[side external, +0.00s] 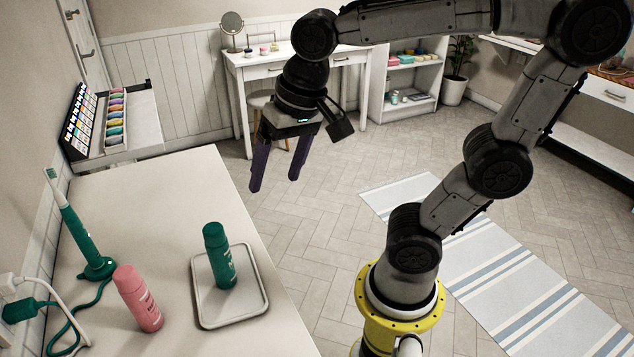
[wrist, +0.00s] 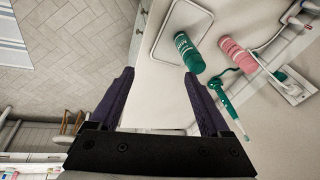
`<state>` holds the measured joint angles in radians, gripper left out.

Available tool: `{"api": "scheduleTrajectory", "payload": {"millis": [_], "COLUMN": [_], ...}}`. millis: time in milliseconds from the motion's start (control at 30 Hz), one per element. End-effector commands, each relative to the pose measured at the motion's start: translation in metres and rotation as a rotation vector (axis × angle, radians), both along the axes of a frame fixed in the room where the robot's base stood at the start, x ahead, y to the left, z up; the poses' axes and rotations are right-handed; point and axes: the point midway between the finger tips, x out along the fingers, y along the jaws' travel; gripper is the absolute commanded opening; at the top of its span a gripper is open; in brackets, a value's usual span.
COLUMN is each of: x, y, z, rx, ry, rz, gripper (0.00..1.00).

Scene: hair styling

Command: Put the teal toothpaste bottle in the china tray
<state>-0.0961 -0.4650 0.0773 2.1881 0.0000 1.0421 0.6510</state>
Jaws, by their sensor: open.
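The teal toothpaste bottle (side external: 219,256) stands upright in the pale china tray (side external: 203,310) on the table, in the side external view. In the wrist view the teal bottle (wrist: 188,52) and the tray (wrist: 163,37) show near the top. My gripper (side external: 273,185) is open and empty, raised and apart from the bottle, farther back and to its right in the side external view. Its two dark purple fingers (wrist: 160,92) are spread wide in the wrist view, with nothing between them but the tabletop behind.
A pink bottle (side external: 138,298) stands left of the tray. A teal electric toothbrush (side external: 83,237) stands on its base near the wall, its teal cable (side external: 66,325) running along the table's left side. A colour swatch display (side external: 84,120) stands behind. The table's rear (side external: 150,195) is clear.

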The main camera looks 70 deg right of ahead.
Motion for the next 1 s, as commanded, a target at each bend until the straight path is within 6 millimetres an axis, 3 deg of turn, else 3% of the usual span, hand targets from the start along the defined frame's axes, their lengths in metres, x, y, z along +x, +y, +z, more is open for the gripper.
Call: {"api": "scheduleTrajectory", "payload": {"millis": [100,300,1000], "x": [-0.03,-0.057,-0.063], "y": [-0.012,-0.02,-0.022], "z": [-0.007,-0.022,-0.026], "rx": [-0.082,-0.205,-0.241], "ry": [-0.093,-0.18,-0.197], "rz": [0.205,0.441,0.507], "gripper": [0.81,0.81,0.81]}}
